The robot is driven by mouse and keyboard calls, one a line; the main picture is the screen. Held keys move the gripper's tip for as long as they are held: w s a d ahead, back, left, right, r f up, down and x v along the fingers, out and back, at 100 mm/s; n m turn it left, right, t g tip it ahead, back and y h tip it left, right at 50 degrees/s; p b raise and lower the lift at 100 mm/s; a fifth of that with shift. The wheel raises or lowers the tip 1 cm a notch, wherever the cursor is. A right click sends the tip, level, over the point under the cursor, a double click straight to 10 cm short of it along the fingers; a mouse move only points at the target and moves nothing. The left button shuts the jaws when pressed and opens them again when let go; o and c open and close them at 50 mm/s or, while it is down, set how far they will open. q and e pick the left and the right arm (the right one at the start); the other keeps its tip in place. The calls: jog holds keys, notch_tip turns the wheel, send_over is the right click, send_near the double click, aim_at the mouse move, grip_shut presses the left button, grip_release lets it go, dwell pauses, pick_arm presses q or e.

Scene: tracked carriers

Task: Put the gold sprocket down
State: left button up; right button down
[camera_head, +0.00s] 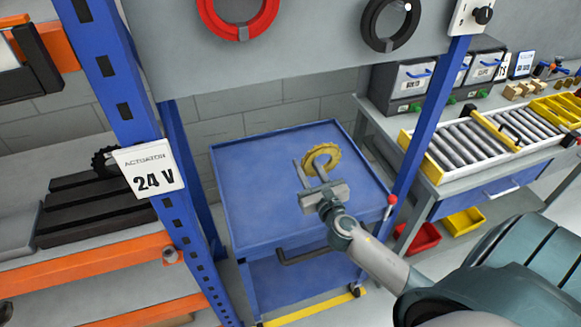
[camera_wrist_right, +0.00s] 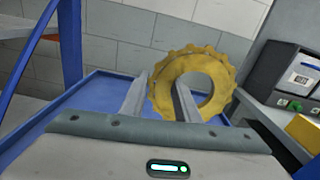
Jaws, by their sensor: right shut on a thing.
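The gold sprocket (camera_head: 333,154) is a toothed ring with a large round hole. My right gripper (camera_head: 307,167) is shut on its rim, with one finger passing into the hole. In the right wrist view the sprocket (camera_wrist_right: 208,62) leans upright between and beyond the fingers (camera_wrist_right: 162,88). It is over the blue cart's top (camera_head: 255,190), toward the back and right of centre. Whether it touches the cart top is not clear. My left gripper is not in view.
The cart top has a raised rim and is otherwise bare. A blue post with a 24 V sign (camera_head: 151,170) stands left, beside orange shelving. A bench with a yellow-edged roller tray (camera_head: 476,148) and dark bins (camera_head: 410,83) is at right. Red and black rings hang above.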

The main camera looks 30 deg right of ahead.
aim_at(283, 180)
jog(key=shift+w+d+r, duration=0.1)
jog(key=shift+w+d, duration=0.05)
jog(key=shift+w, duration=0.05)
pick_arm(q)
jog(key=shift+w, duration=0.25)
pick_arm(e)
jog(key=shift+s+r, duration=0.15)
jog(key=shift+s, duration=0.05)
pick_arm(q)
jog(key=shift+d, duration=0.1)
pick_arm(e)
jog(key=shift+w, duration=0.1)
